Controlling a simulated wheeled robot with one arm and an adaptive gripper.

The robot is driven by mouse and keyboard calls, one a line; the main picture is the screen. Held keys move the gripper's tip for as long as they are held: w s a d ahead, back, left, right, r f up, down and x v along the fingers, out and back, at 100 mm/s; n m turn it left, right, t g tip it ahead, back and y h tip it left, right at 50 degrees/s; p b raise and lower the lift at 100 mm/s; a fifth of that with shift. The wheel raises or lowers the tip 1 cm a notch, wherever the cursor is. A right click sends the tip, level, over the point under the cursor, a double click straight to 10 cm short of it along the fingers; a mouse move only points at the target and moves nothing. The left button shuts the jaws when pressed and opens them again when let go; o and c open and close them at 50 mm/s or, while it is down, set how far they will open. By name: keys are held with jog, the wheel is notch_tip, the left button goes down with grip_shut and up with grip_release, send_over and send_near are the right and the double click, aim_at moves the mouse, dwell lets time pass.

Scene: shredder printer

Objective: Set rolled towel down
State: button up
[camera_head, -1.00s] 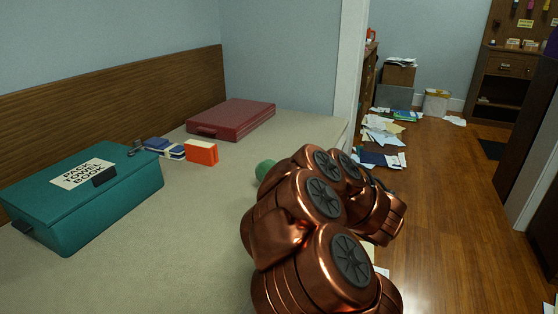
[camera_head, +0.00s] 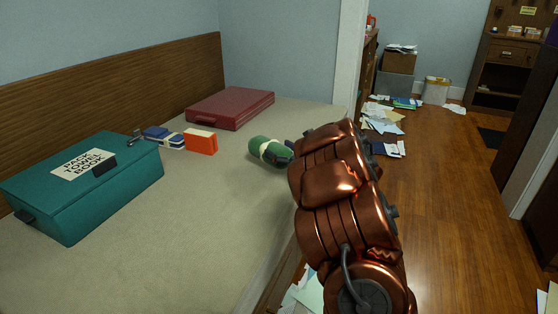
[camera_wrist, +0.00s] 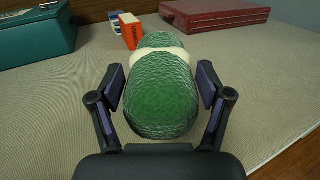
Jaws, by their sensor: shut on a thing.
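The rolled towel (camera_head: 269,152) is a green roll with a pale band, seen at the middle of the head view. In the wrist view the towel (camera_wrist: 160,95) fills the space between the two dark fingers. My gripper (camera_wrist: 162,92) is shut on the towel. In the head view my gripper (camera_head: 288,149) is partly hidden behind my copper arm. The towel is over or on the beige bed surface (camera_head: 215,215); I cannot tell whether it touches it.
A teal box (camera_head: 90,190) labelled "PACK TOWEL BOOK" stands at the left. An orange book (camera_head: 201,142), a blue bundle (camera_head: 163,139) and a closed dark red case (camera_head: 230,108) lie farther back. Papers (camera_head: 384,126) litter the wooden floor. The front of the bed is clear.

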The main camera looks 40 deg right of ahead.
jog(key=shift+w+d, duration=0.25)
jog(key=shift+w, duration=0.3)
jog(key=shift+w+f, duration=0.2)
jog(key=shift+f+b, duration=0.95)
jog(key=shift+f, duration=0.6)
jog(key=shift+s+f, duration=0.1)
jog(key=shift+f, duration=0.05)
jog(key=o, duration=1.2)
jog(key=shift+r, duration=0.3)
jog(key=s+d+p, duration=0.1)
jog(key=s+p, duration=0.1)
jog(key=s, duration=1)
jog(key=shift+d+f+p, duration=0.15)
jog(key=shift+d+p, duration=0.25)
